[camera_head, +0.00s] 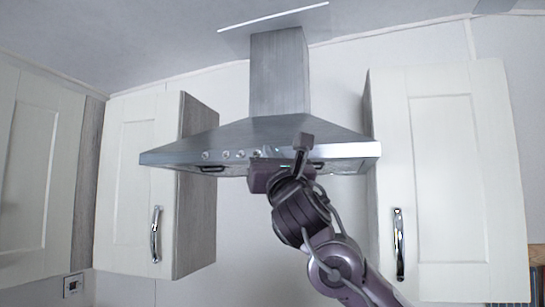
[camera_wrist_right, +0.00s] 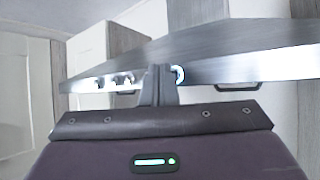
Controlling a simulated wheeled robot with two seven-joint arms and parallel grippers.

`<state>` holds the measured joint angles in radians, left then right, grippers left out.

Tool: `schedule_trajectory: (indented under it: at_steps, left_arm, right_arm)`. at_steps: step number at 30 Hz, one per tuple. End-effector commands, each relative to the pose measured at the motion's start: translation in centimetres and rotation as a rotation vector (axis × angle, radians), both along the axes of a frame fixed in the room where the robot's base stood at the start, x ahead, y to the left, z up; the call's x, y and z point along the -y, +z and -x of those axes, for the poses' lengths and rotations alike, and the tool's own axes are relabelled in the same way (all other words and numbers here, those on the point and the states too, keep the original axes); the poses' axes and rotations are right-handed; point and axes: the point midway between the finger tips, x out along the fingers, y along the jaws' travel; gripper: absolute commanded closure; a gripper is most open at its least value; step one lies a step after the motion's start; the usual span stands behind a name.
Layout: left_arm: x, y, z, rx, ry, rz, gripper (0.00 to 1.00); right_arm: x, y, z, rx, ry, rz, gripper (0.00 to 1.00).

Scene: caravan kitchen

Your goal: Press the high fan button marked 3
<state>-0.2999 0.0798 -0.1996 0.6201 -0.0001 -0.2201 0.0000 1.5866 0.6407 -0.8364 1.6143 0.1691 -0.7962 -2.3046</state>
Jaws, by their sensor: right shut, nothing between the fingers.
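A steel range hood (camera_head: 200,146) hangs between wall cabinets. Its front edge carries a row of round buttons (camera_head: 226,154), which also show in the right wrist view (camera_wrist_right: 113,80). My right gripper (camera_head: 269,152) is at the hood's front edge, just right of the visible buttons. In the wrist view its fingers (camera_wrist_right: 157,72) are shut and empty, pointing at the button strip. A button with a bluish-lit ring (camera_wrist_right: 178,75) shows just right of the fingertips. I cannot tell whether the fingertips touch the hood. The number marks are too small to read, and part of the row is hidden behind the gripper. My left gripper is out of view.
White cabinets with metal handles stand left (camera_head: 135,190) and right (camera_head: 445,180) of the hood. The hood's chimney (camera_head: 279,75) rises to the ceiling. The wall below the hood (camera_head: 240,230) is bare.

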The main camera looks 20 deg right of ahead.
Motion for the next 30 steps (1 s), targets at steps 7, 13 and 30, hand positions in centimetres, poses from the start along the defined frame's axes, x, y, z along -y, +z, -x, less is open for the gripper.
schedule_trajectory:
  at_steps: [7,13,30]
  left_arm:
    - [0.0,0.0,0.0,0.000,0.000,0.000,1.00]
    - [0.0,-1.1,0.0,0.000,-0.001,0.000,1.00]
    - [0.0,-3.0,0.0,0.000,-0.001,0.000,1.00]
  right_arm:
    - [-0.1,0.0,0.1,0.000,0.001,0.001,1.00]
    - [-1.0,-0.1,1.4,0.003,0.002,0.001,1.00]
    - [-3.4,0.0,5.0,0.001,0.001,-0.001,1.00]
